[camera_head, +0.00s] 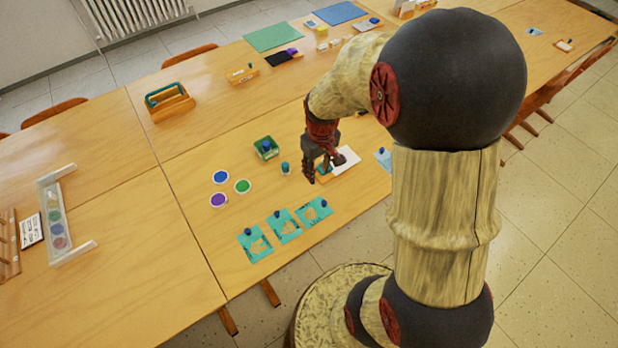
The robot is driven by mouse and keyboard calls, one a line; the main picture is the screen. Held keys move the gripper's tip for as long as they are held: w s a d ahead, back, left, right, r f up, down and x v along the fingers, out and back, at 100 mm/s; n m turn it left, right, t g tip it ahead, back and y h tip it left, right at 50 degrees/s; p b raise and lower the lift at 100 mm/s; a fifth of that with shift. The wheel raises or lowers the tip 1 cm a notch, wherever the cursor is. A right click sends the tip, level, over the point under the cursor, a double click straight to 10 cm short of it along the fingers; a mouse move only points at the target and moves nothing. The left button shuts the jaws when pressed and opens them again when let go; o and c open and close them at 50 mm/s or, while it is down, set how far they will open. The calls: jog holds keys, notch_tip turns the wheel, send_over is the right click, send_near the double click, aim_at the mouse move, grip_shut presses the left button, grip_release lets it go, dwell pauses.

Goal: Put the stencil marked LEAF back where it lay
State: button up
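Three teal stencils with dark blue knobs lie in a slanted row near the table's front edge: a left one (254,246), a middle one (285,230) and a right one (316,213). Their markings are too small to read, so I cannot tell which is LEAF. My gripper (318,174) points down behind this row, over or beside a white sheet (346,158). A bit of something teal (323,179) shows at its fingertips. The fingers partly hide it, and I cannot tell whether they hold it.
Purple (218,200), blue (221,177) and green (243,186) paint discs lie left of my gripper. A green tray (266,147) and a small blue-topped jar (285,168) stand nearby. A pale blue card (384,158) lies right, partly behind my arm.

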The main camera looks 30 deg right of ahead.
jog(key=s+a+r+t, duration=0.15)
jog(key=a+r, duration=0.25)
jog(key=r, duration=0.4)
jog(key=s+a+r+t, duration=0.1)
jog(key=s+a+r, duration=0.25)
jog(key=r, duration=0.35)
jog(key=s+a+r+t, duration=0.2)
jog(key=s+a+r, duration=0.4)
jog(key=s+r, duration=0.2)
jog(key=shift+s+r, duration=0.2)
jog(key=shift+d, duration=0.1)
